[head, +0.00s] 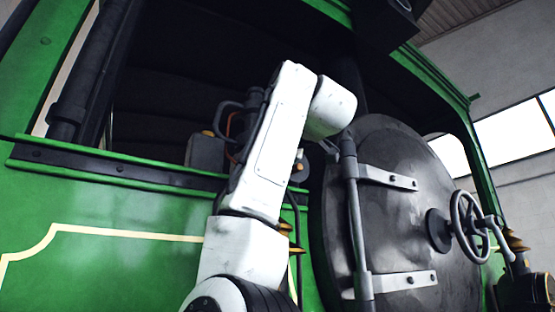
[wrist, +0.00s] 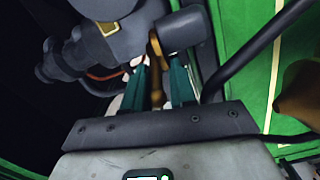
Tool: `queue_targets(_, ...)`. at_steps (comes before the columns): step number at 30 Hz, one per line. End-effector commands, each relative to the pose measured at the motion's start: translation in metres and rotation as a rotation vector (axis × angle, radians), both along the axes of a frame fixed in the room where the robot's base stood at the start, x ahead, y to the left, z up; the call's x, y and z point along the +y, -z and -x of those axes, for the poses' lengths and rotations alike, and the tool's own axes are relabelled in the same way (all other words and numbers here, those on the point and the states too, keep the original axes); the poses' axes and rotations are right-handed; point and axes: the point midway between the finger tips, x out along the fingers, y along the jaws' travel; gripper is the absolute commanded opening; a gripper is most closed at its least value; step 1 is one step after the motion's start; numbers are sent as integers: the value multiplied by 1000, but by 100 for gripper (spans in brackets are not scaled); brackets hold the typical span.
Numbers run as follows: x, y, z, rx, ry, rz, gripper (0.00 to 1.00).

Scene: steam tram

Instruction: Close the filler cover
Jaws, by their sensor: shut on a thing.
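My gripper (wrist: 158,72) shows in the wrist view with two teal fingers on either side of a thin brass-coloured bar (wrist: 155,46), and is shut on it. The bar runs up beside a dark grey cylinder (wrist: 182,31). In the head view my white arm reaches up to the green tram's opening, and the gripper is hidden behind it. A grey box (head: 205,152) and dark pipework (head: 254,98) show just left of the arm. I cannot tell for certain which part is the filler cover, or whether it stands open.
The green side wall with a black ledge (head: 120,171) runs below the opening. A large round dark door (head: 400,230) with a handwheel (head: 466,222) stands right of my arm. In the wrist view a dark rod (wrist: 255,50) crosses near the gripper's right side.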

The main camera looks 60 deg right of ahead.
Motion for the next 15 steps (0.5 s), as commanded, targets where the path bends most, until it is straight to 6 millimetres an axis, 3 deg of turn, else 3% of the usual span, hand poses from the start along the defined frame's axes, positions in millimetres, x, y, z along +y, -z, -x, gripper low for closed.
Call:
queue_targets(1,-4,-9,13,-27,1,8,0)
queue_targets(15,-7,-8,10,-23,-69,8,0)
